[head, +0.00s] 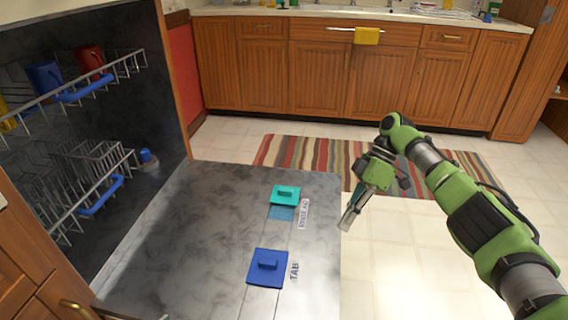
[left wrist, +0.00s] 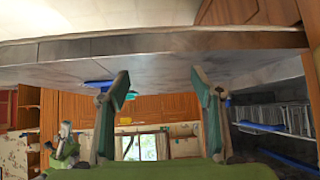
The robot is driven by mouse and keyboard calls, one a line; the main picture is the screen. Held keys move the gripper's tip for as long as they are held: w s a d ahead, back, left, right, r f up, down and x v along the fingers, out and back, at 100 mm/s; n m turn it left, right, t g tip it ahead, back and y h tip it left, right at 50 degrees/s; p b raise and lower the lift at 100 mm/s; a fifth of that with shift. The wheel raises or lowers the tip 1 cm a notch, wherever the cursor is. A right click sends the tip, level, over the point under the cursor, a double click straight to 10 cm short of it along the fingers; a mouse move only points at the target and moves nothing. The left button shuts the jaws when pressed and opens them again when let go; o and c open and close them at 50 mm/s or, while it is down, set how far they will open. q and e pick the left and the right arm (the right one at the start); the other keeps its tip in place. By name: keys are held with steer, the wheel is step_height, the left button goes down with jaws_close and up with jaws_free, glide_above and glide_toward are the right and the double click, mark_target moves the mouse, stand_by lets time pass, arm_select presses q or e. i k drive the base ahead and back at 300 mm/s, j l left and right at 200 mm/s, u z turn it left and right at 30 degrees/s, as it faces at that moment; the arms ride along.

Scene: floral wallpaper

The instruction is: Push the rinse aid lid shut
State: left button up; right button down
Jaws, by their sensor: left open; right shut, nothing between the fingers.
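The teal rinse aid lid (head: 285,194) is on the inner face of the lowered dishwasher door (head: 200,230), beside a label reading roughly "RINSE AID". A light-blue opening (head: 281,213) shows just below the lid, uncovered. My right gripper (head: 348,222) is shut and empty, right of the lid by the door's right edge, pointing down and apart from the lid. My left gripper (left wrist: 158,78) is open and empty in the left wrist view, near the door's edge; it is out of the head view.
A blue lid (head: 267,266) labelled "TAB" sits nearer on the door. Dish racks (head: 95,160) with cups stand at left. A striped rug (head: 330,152) and cabinets (head: 310,75) are beyond. Tiled floor right of the door is clear.

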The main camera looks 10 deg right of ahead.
mark_target(288, 195)
steer(key=i+j, duration=0.1)
steer(key=i, duration=0.45)
steer(key=i+j, duration=0.1)
steer(key=i, duration=0.5)
